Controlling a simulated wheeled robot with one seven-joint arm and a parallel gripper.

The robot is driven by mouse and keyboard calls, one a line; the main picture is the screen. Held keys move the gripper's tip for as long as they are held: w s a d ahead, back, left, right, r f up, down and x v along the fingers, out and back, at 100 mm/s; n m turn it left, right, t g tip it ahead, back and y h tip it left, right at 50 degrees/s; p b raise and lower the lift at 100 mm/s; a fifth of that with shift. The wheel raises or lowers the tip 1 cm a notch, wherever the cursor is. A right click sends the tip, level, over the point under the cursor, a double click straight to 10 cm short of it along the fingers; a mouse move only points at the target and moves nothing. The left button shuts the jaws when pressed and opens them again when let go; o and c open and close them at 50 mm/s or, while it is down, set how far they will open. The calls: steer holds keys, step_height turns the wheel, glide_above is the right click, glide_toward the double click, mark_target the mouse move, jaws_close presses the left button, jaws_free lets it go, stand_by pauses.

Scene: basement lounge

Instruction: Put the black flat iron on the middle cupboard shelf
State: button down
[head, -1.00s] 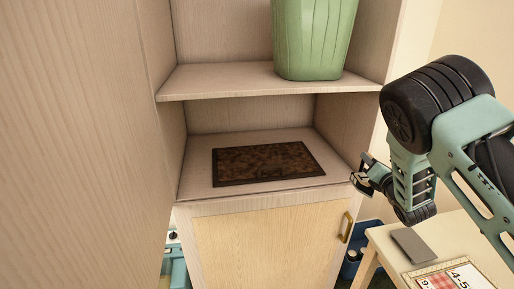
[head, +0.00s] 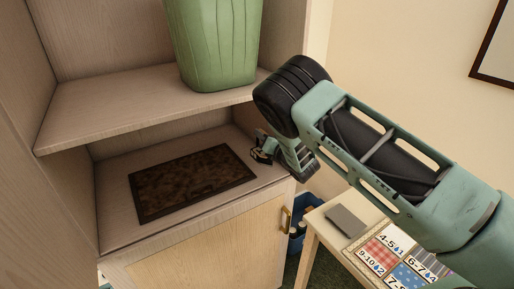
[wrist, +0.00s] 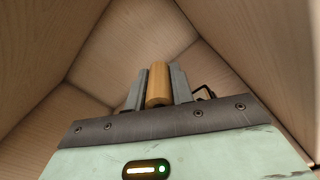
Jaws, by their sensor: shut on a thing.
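My gripper (head: 264,148) is at the right front edge of the open cupboard compartment, below the shelf with the green bin. In the wrist view its fingers are shut on a wooden cylindrical handle (wrist: 158,84), with a bit of dark metal beside it. I take this as the handle of the flat iron; the iron's body is hidden behind my gripper. The cupboard shelf (head: 118,225) below the bin's shelf carries only a flat dark brown mat (head: 190,183), lying towards its left and middle. Cupboard walls surround the fingers in the wrist view.
A green ribbed bin (head: 215,45) stands on the shelf above (head: 85,112), whose front edge is close to my wrist. A closed cupboard door (head: 215,250) is below. A small table (head: 320,222) with a grey slab and cards stands at the right, near a blue container (head: 303,215).

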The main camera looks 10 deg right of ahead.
mark_target(257, 154)
steer(key=shift+f+p, duration=1.05)
steer(key=shift+f, duration=1.7)
steer(key=shift+f, duration=0.1)
steer(key=c, duration=1.2)
jaws_free()
steer(key=shift+f, duration=0.1)
